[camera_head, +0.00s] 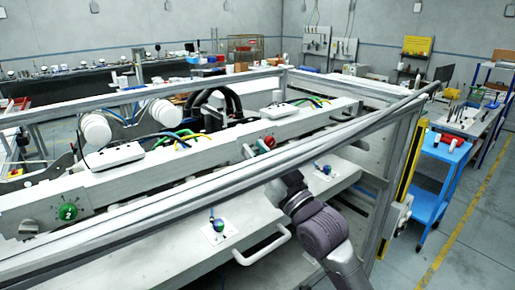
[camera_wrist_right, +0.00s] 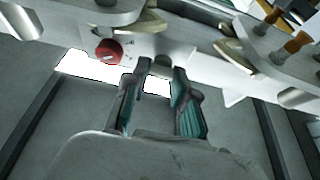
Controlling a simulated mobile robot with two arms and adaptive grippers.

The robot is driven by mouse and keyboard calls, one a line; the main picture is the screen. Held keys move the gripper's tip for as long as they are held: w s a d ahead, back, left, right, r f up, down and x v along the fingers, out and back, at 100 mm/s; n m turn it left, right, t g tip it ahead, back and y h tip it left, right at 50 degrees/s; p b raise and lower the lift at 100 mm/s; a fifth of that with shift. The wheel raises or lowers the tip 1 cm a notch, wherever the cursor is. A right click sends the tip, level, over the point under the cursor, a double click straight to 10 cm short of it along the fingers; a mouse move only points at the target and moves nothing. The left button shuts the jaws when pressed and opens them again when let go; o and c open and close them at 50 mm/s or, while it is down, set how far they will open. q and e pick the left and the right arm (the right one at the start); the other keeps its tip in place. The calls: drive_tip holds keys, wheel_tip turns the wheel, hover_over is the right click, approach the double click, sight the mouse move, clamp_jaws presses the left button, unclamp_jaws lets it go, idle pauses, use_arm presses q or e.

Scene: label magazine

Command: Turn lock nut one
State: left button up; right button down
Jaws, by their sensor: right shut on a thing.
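In the right wrist view, the two fingers of my right gripper (camera_wrist_right: 161,73) stand on either side of a small dark round part (camera_wrist_right: 162,65), seemingly a lock nut, on the pale machine panel. The gripper is shut on it. The fingers hide part of it, and I cannot read a number on it. A red knob (camera_wrist_right: 108,51) sits to its left and also shows in the head view (camera_head: 269,142). My left gripper is not in view.
Metal rails (camera_head: 235,175) cross in front of the panel, close to my right arm. A green knob (camera_head: 67,212) and a grey knob (camera_head: 28,228) are at the far left. A white handle (camera_head: 262,247) juts out below. A blue cart (camera_head: 436,172) stands at right.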

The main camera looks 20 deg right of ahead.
drive_tip(key=m+h+p, duration=0.1)
drive_tip(key=m, duration=0.1)
drive_tip(key=m+h+p, duration=0.1)
drive_tip(key=m, duration=0.2)
drive_tip(key=shift+r+t+h, duration=0.2)
drive_tip(key=shift+t+h, duration=0.1)
drive_tip(key=shift+f+m+h+p, duration=0.1)
drive_tip(key=shift+m+h+p, duration=0.8)
drive_tip(key=shift+m, duration=0.8)
drive_tip(key=c, duration=0.9)
unclamp_jaws()
drive_tip(key=shift+c, duration=0.2)
